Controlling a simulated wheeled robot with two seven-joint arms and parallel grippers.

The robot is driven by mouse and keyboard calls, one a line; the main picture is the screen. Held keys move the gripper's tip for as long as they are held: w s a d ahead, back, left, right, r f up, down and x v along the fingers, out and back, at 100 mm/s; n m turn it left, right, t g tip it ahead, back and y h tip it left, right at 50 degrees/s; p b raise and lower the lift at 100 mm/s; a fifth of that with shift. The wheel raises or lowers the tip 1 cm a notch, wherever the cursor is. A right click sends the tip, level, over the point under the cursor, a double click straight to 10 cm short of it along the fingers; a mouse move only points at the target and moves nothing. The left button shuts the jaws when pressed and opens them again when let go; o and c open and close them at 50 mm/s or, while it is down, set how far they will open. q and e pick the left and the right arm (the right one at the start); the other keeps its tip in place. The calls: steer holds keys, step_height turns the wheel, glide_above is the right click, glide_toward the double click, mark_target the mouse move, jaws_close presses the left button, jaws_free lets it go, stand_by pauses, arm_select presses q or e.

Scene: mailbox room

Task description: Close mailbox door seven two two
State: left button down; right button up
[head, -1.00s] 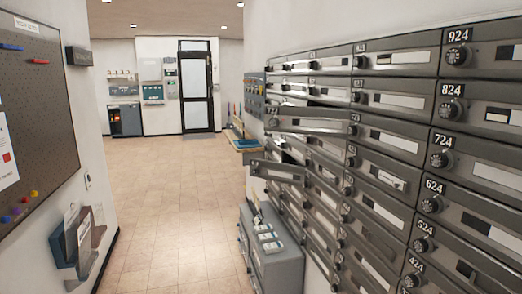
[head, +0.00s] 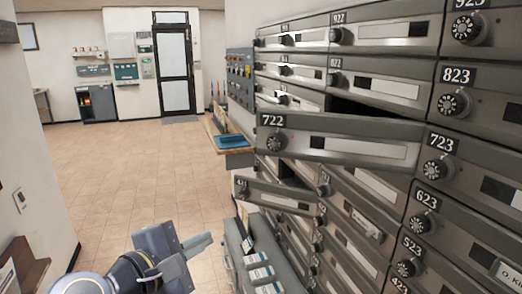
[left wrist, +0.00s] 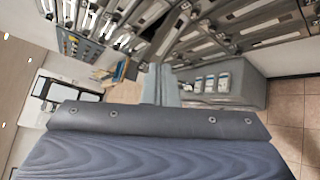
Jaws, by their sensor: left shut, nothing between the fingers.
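Mailbox door 722 (head: 335,142) stands ajar in the head view, its left end swung out from the wall of boxes, with a dark gap above it. It has a dial near its left end and a pale label strip. My left gripper (head: 205,243) is low in the head view, left of and below door 722, apart from it. Its fingers are together and empty. In the left wrist view the shut fingers (left wrist: 160,87) point toward the mailbox wall. My right gripper is not in view.
Another lower door (head: 277,194) also stands open below 722. A grey cabinet (head: 255,262) with white items on top stands under the mailboxes, close to my left gripper. A wooden ledge with a blue tray (head: 231,141) lies beyond. Tiled floor (head: 130,170) is clear at left.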

arm_select(q)
steer(key=w+d+r+n+t+y, duration=0.1)
steer(key=w+d+r+n+t, duration=0.2)
steer(key=n, duration=0.4)
steer(key=w+d+r+n, duration=0.3)
steer(key=r+n, duration=0.2)
steer(key=n, duration=0.1)
steer(key=n+p, duration=0.1)
steer(key=p, duration=0.3)
glide_toward(265, 150)
steer(key=shift+t+y, duration=0.3)
steer(key=x, duration=0.6)
steer(key=shift+s+d, duration=0.1)
steer(key=shift+d, duration=0.05)
steer(key=shift+w+d, duration=0.15)
steer(key=shift+w, duration=0.3)
steer(key=shift+f, duration=0.1)
steer(key=shift+w, duration=0.1)
